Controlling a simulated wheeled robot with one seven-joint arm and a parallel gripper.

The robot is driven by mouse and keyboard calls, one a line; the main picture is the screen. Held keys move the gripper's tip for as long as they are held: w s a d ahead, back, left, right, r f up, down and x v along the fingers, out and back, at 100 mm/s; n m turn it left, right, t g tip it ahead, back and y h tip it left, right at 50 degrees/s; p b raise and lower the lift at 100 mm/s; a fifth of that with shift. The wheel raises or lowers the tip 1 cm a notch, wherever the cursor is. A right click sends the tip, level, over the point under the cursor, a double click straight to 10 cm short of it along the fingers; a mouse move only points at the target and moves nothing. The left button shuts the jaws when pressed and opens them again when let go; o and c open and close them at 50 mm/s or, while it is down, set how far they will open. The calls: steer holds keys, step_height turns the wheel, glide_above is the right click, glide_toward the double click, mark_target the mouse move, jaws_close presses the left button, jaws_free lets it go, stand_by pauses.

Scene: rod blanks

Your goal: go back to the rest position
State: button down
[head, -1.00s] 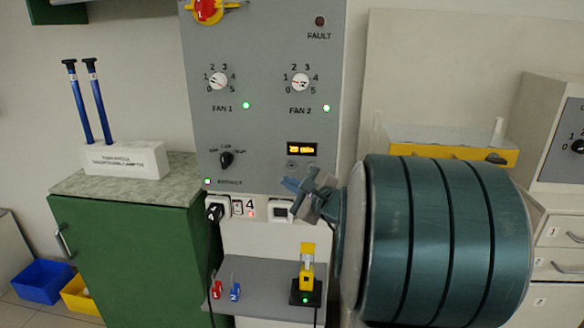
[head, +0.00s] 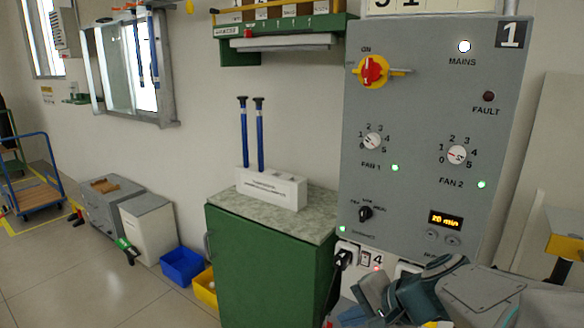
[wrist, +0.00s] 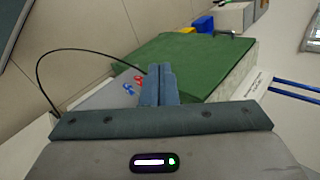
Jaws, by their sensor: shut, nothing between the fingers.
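My gripper shows in the wrist view (wrist: 160,84), with its two blue-grey fingers side by side and touching, nothing between them. In the head view my folded arm fills the lower right, in front of the lower edge of the grey control panel (head: 415,120). The fingertips are not clearly seen there. In the wrist view the fingers point toward the green cabinet (wrist: 205,60); whether they touch anything cannot be told, but they look free.
The green cabinet (head: 260,265) carries a white block (head: 272,188) with two blue rods (head: 242,130). A blue bin (head: 182,266) and a yellow bin (head: 206,287) stand on the floor beside it. A black cable (head: 338,270) hangs below the panel.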

steer(key=s+d+r+n+g+h+p, duration=0.2)
steer(key=s+d+n+h+p, duration=0.2)
steer(key=s+n, duration=0.5)
steer(key=shift+s+d+r+h+p, duration=0.25)
steer(key=shift+h+p, duration=0.25)
steer(key=shift+h, duration=0.9)
steer(key=shift+a, duration=0.1)
stand_by(0.7)
